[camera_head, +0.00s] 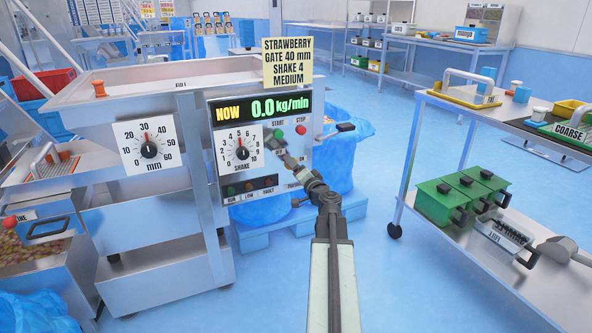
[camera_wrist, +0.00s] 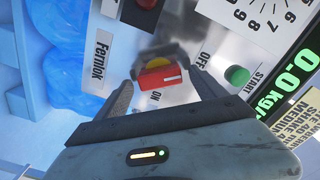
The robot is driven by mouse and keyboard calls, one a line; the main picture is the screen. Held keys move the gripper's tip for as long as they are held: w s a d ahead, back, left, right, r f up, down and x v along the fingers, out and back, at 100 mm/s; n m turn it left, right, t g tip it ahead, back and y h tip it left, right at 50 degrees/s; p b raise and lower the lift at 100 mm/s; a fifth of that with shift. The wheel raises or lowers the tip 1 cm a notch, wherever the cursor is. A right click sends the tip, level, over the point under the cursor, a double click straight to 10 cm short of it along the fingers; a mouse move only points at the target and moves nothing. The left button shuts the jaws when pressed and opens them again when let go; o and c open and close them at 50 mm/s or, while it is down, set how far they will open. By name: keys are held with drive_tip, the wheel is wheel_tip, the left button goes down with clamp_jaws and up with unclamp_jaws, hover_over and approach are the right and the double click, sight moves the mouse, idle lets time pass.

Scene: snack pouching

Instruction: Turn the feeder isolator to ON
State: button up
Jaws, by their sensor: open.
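The feeder isolator (camera_wrist: 160,77) is a red handle over a yellow disc on the light panel in the wrist view. The labels OFF and ON are printed beside it. I cannot tell for certain which label the handle points to. My gripper (camera_wrist: 163,84) is open, with one finger on each side of the red handle; contact is not clear. In the head view my gripper (camera_head: 274,144) is at the control panel (camera_head: 210,150), below the START and STOP buttons, and hides the isolator.
A green button (camera_wrist: 237,75) is close to the right finger. The display (camera_head: 262,108) reads 0.0 kg/min. A SHAKE dial (camera_head: 242,153) and a mm dial (camera_head: 149,150) are to the left. A metal cart (camera_head: 470,107) with green boxes stands at right. The floor between is clear.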

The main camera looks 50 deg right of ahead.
drive_tip(key=c, duration=1.4)
drive_tip(key=shift+o, duration=0.2)
drive_tip(key=shift+m, duration=0.3)
drive_tip(key=shift+f+m, duration=0.2)
drive_tip(key=shift+m, duration=8.5)
drive_tip(key=shift+s, duration=0.1)
drive_tip(key=o, duration=1.4)
drive_tip(key=shift+c, duration=0.2)
